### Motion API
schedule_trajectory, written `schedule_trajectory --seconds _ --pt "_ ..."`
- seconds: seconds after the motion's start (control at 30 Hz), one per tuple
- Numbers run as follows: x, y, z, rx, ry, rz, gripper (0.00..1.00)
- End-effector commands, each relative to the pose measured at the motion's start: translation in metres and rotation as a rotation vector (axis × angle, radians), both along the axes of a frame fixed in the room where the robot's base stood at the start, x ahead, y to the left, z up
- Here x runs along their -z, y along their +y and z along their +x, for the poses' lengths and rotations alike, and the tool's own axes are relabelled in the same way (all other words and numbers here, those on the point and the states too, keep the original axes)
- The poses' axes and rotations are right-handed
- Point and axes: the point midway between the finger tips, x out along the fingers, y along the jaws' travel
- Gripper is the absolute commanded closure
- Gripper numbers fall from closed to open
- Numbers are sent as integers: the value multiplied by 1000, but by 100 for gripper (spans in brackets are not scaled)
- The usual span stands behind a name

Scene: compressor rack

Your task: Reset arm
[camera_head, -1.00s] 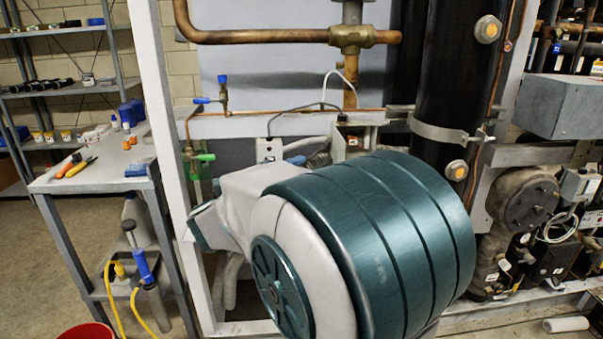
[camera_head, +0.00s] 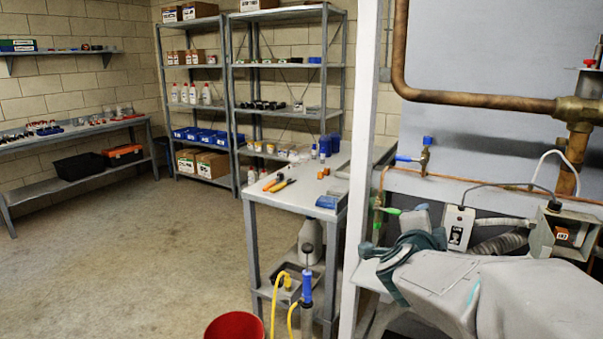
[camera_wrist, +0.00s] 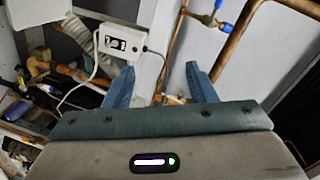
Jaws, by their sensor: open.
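My gripper (camera_wrist: 160,84) shows in the wrist view with its two blue-grey fingers spread apart and nothing between them. It faces the compressor rack's grey back panel and pipework. In the head view my arm lies at the lower right, in front of the rack. The fingertips are hard to make out in that view. Beyond the fingers in the wrist view are a white control box (camera_wrist: 123,42) and a blue-handled valve (camera_wrist: 212,20). The valve also shows in the head view (camera_head: 424,152). I cannot tell whether my gripper touches the rack.
The rack's white upright (camera_head: 364,130) stands left of my arm. A grey side table (camera_head: 290,196) with tools is beside it, with a red bucket (camera_head: 236,326) in front. Shelves (camera_head: 285,65) and a workbench (camera_head: 70,134) line the walls. The floor (camera_head: 130,260) at left is open.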

Motion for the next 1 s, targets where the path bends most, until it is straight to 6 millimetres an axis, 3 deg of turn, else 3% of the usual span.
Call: schedule_trajectory --seconds 0.03,0.23,0.43,0.6,0.8,1.0 --pt "-13 16 0 -91 53 -30 49" --pt "-9 78 -19 -456 320 -186 49" --pt "5 118 -71 -781 621 -364 49" --pt "16 126 -133 -1019 902 -513 49" --pt "22 113 -197 -1199 1179 -630 49" --pt "24 103 -224 -1262 1299 -671 49"
